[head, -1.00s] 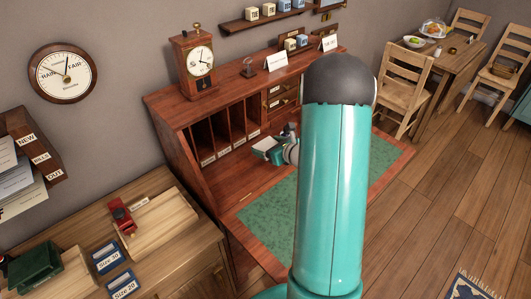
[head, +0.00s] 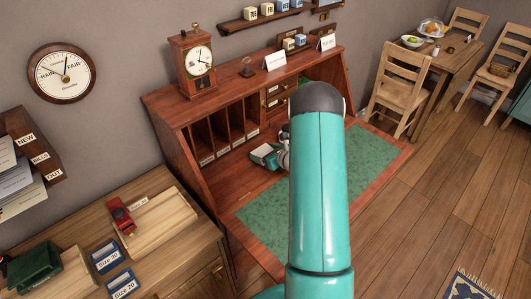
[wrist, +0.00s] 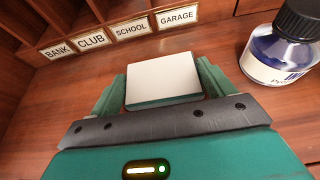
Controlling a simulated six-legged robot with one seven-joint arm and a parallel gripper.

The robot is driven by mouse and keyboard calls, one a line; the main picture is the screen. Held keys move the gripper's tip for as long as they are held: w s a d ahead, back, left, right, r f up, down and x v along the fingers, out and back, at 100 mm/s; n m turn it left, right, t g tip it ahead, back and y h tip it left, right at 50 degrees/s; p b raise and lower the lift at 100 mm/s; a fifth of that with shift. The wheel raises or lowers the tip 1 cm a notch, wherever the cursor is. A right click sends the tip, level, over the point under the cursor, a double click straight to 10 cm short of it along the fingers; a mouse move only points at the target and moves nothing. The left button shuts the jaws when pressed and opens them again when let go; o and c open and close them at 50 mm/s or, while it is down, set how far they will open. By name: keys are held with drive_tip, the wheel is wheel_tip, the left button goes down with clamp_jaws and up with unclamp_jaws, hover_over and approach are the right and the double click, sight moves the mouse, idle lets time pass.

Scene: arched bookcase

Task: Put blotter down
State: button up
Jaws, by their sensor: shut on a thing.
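My gripper (wrist: 163,88) is shut on the blotter (wrist: 164,80), a small block with a pale, flat top and a dark green edge. It sits between the two green fingers in the wrist view. In the head view my gripper (head: 266,155) is small and partly behind my arm, over the wooden desk (head: 225,178) in front of the pigeonholes. The blotter lies low over the desk's wooden surface, close to the labelled slots. I cannot tell whether its underside touches the wood.
An ink bottle (wrist: 280,50) with a black cap stands close on the right in the wrist view. Pigeonholes (head: 222,130) labelled BANK, CLUB, SCHOOL and GARAGE line the back. A green desk mat (head: 368,160) covers the desk's front. Bare wood lies left of my gripper.

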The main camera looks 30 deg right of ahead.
drive_tip(key=o, duration=0.9)
drive_tip(key=shift+f, duration=0.15)
